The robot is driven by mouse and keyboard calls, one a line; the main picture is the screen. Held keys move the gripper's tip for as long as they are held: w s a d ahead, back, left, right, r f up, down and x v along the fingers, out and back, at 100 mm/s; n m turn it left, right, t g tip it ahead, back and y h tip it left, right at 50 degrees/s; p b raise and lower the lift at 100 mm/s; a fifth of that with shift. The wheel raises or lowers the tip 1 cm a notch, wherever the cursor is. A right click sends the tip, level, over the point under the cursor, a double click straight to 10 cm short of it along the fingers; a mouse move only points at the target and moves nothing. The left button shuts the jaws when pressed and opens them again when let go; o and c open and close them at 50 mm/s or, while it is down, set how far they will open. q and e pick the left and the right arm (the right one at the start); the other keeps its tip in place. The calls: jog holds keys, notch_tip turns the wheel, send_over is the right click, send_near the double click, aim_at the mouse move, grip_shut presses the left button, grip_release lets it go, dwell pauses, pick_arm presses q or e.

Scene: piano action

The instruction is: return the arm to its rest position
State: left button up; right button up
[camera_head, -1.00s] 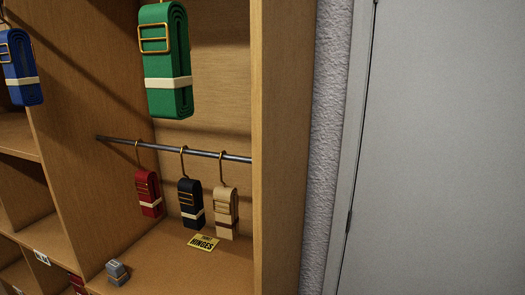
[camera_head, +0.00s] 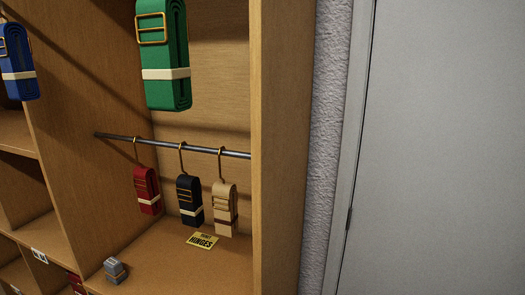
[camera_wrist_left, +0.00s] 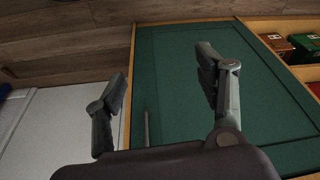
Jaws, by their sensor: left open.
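My left gripper (camera_wrist_left: 160,95) shows in the left wrist view, open with its two fingers wide apart and nothing between them. Behind the fingers is a dark green panel (camera_wrist_left: 180,75) with a wooden frame. Neither gripper shows in the head view, and my right gripper is in no view. The arm's full pose cannot be seen.
In the head view, red (camera_head: 146,190), black (camera_head: 189,200) and tan (camera_head: 224,208) straps hang from a metal rod (camera_head: 200,148). A green strap (camera_head: 164,55) and a blue strap (camera_head: 17,62) hang higher. A small grey object (camera_head: 115,270) and yellow label (camera_head: 202,241) are below. A grey door (camera_head: 440,150) is right.

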pick_arm(q)
jog(key=s+a+f+g+b, duration=0.1)
jog(key=s+f, duration=0.3)
jog(key=f, duration=0.8)
jog(key=s+f+b, duration=0.1)
jog(key=s+f, duration=0.3)
jog(key=f, duration=0.7)
jog(key=s+a+f+g+b, duration=0.1)
jog(key=s+a+f, duration=0.1)
jog(key=s+f, duration=0.8)
jog(key=shift+s+a+f+b, duration=0.15)
jog(key=shift+s+f+b, duration=0.15)
jog(key=shift+s, duration=0.7)
